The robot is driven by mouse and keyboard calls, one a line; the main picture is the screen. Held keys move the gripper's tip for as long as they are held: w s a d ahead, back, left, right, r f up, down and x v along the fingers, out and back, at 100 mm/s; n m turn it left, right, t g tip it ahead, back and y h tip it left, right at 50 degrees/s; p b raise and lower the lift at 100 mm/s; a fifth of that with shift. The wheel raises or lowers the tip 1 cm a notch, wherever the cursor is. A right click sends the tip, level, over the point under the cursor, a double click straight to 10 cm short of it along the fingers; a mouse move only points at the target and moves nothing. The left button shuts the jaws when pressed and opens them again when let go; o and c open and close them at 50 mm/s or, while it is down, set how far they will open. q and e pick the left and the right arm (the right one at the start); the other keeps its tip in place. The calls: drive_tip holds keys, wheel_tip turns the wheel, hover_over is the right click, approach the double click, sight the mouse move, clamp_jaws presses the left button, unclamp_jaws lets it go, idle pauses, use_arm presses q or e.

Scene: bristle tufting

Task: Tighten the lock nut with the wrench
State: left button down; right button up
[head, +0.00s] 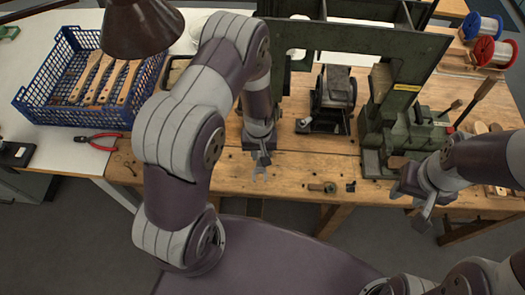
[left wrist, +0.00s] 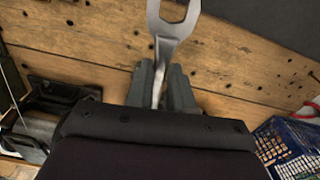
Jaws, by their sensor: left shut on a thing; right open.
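My left gripper (head: 261,157) is shut on a grey metal wrench (head: 260,174), its open-ended jaw pointing toward the table's front edge. In the left wrist view the wrench (left wrist: 172,28) sticks out from between the fingertips (left wrist: 162,88) above the wooden bench, its forked end partly cut off by the frame's top. My right gripper (head: 424,205) is open and empty at the bench's front edge on the right. I cannot make out the lock nut for certain. A small greenish-brown part (head: 322,187) and a small dark part (head: 351,186) lie near the front edge.
A green machine (head: 402,125) stands at the bench's right, with a small black device (head: 330,100) beside it. A blue crate (head: 47,92) of wooden brush handles and red pliers (head: 100,140) are on the left. Wire spools (head: 485,48) stand back right. The bench's front strip is mostly clear.

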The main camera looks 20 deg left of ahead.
use_arm(q)
drive_tip(key=a+m, duration=0.8)
drive_tip(key=a, duration=0.1)
drive_tip(key=shift+s+a, duration=0.15)
drive_tip(key=shift+a, duration=0.2)
idle(1.4)
drive_tip(key=shift+s+d+n, duration=0.25)
drive_tip(key=shift+d+n, duration=0.25)
drive_tip(key=shift+d, duration=0.3)
wheel_tip(320, 180, up, 6)
drive_tip(key=p, duration=0.5)
idle(0.5)
idle(0.5)
